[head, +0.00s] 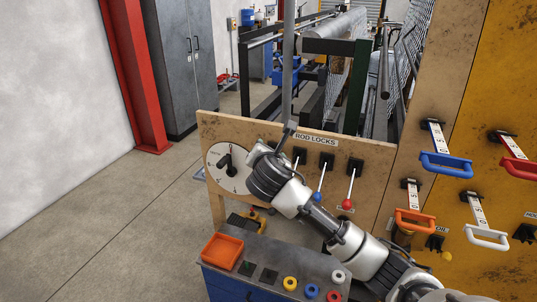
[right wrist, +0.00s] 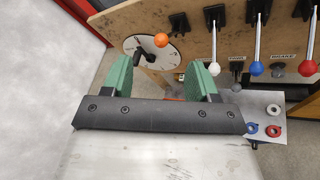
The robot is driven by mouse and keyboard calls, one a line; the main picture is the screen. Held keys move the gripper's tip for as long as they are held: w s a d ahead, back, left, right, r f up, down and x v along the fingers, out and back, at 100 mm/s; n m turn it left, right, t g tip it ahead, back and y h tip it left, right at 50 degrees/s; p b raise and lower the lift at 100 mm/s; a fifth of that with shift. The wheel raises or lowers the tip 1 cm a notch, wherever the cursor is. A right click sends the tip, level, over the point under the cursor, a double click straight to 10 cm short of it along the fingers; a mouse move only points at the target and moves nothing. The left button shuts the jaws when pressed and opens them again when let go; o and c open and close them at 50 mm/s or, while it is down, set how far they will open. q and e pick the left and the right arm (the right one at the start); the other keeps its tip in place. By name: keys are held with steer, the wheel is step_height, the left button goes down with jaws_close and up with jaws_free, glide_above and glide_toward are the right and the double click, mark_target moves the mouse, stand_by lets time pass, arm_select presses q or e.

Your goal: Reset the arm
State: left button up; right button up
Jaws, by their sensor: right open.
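My right arm comes in from the lower right in the head view. My right gripper (head: 268,150) is in front of the wooden ROD LOCKS board (head: 375,153), just right of the round white dial (head: 222,178). In the right wrist view its two green fingers (right wrist: 160,65) stand wide apart with nothing between them. The dial also shows beyond the fingers (right wrist: 170,52), with an orange ball knob (right wrist: 161,40) in front of it. I cannot tell the exact gap between fingers and board. My left gripper is not in view.
Levers with red (head: 347,204) and blue (head: 316,196) knobs hang from the board. A blue cabinet (head: 225,282) with an orange tray (head: 222,251) and several coloured rings stands below. Blue (head: 446,165) and orange (head: 415,222) handles are at right. The floor (head: 110,220) at left is clear.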

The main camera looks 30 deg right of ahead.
steer(key=shift+f, duration=0.15)
steer(key=s+f+m+g+y+b, duration=0.2)
steer(key=f+m, duration=0.1)
steer(key=f, duration=1.5)
steer(key=s+f+m+g+y+b, duration=0.1)
steer(key=s+f+m+g+b, duration=0.2)
steer(key=f, duration=1.5)
steer(key=s+a+f+m+g+y+b, duration=0.1)
steer(key=s+f+m, duration=0.2)
steer(key=s+f, duration=0.6)
steer(key=s+a+f+m+g+y+b, duration=0.1)
steer(key=s+f+m+g, duration=0.3)
steer(key=f, duration=0.8)
steer(key=s+a+f+m+b, duration=0.1)
steer(key=s+f, duration=0.5)
steer(key=s, duration=0.6)
steer(key=s+a+f+m+g+y+b, duration=0.1)
steer(key=s+a+f+m, duration=0.1)
steer(key=s+f+m, duration=0.2)
steer(key=s+a+f+m+g+y+b, duration=0.1)
steer(key=s+f, duration=0.8)
steer(key=s, duration=1.2)
steer(key=shift+a+f+m+b, duration=0.15)
steer(key=shift+a+m+b, duration=0.45)
steer(key=shift+m, duration=0.6)
